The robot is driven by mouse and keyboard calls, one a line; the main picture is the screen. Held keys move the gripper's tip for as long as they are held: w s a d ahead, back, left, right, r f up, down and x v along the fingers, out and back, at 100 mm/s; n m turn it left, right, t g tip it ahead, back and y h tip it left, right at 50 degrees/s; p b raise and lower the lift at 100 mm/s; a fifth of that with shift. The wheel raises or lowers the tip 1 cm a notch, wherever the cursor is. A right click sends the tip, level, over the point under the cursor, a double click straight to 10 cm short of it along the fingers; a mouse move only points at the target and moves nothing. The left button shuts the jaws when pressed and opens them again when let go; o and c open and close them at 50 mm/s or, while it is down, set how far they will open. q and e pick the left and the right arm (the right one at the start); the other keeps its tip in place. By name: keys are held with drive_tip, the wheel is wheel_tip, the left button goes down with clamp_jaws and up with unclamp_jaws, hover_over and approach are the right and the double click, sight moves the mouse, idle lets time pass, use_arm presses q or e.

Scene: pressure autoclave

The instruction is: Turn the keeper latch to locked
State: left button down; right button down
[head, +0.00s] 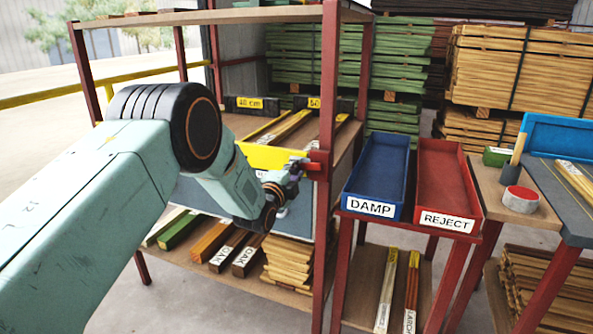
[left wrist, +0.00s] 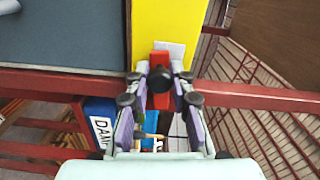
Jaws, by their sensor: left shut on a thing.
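The latch is a red piece (head: 319,163) at the right end of a yellow panel (head: 275,157), by the red shelf post. In the left wrist view the red latch (left wrist: 160,101) carries a round black knob (left wrist: 160,79), and the yellow panel (left wrist: 180,28) lies beyond it. My left gripper (head: 290,174) reaches in from the left and covers part of the latch. In the wrist view, the left gripper (left wrist: 159,88) has its two fingers on either side of the latch's knob and is shut on it. The right gripper is out of view.
A blue DAMP tray (head: 369,208) and a red REJECT tray (head: 446,222) stand right of the shelf post. The lower shelf (head: 283,293) holds several wood pieces. A red shelf rail (left wrist: 260,97) runs across behind the fingers.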

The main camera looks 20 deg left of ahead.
use_arm(q)
drive_tip(key=shift+r+m+p, duration=0.3)
drive_tip(key=shift+r+m, duration=0.05)
drive_tip(key=shift+m, duration=0.35)
drive_tip(key=c, duration=1.1)
unclamp_jaws()
drive_tip(key=shift+r, duration=0.1)
drive_tip(key=shift+c, duration=0.2)
drive_tip(key=shift+s, duration=0.1)
drive_tip(key=s, duration=1.1)
drive_tip(key=shift+s+a, duration=0.25)
drive_tip(key=shift+s, duration=0.15)
